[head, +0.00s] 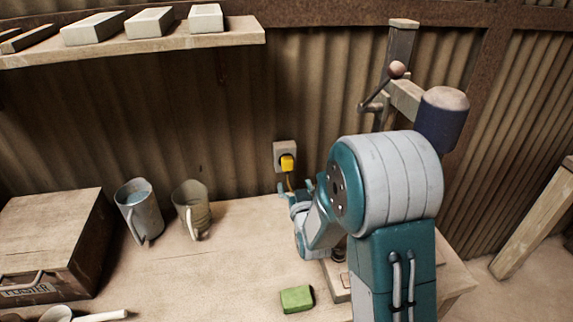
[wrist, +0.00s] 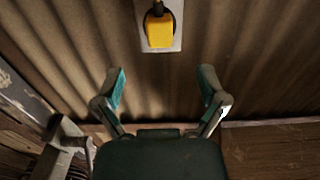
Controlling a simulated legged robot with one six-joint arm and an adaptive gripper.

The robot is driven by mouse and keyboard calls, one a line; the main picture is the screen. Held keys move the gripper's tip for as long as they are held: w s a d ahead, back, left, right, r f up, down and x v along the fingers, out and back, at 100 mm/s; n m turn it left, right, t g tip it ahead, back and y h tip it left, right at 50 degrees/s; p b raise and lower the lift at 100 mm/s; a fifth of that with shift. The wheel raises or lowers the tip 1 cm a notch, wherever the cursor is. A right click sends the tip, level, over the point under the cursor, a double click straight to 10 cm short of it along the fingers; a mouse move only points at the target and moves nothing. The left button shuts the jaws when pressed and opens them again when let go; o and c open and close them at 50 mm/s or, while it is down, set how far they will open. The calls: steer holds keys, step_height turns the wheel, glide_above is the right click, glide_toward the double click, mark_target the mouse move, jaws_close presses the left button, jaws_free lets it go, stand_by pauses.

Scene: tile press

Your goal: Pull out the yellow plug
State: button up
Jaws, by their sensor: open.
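The yellow plug (head: 287,163) sits in a pale wall socket (head: 279,152) on the corrugated wall behind the table. A cord hangs down from the plug. In the wrist view the plug (wrist: 160,30) is at the top centre, in front of its socket plate (wrist: 178,40). My gripper (wrist: 160,82) is open and empty, with its two fingers spread below the plug and apart from it. In the head view my gripper (head: 296,190) is just below and slightly right of the plug, partly hidden by my arm.
Two mugs (head: 140,212) (head: 192,208) and a wooden box (head: 50,235) stand left on the table (head: 220,270). A green block (head: 297,299) lies in front. A lever press (head: 400,80) rises behind my arm. A shelf (head: 140,45) with pale bars hangs upper left.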

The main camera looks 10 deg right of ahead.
mark_target(288, 167)
stand_by(0.3)
steer(key=shift+w, duration=4.5)
jaws_close()
steer(key=shift+s, duration=0.2)
steer(key=shift+s, duration=2.85)
steer(key=shift+s, duration=0.1)
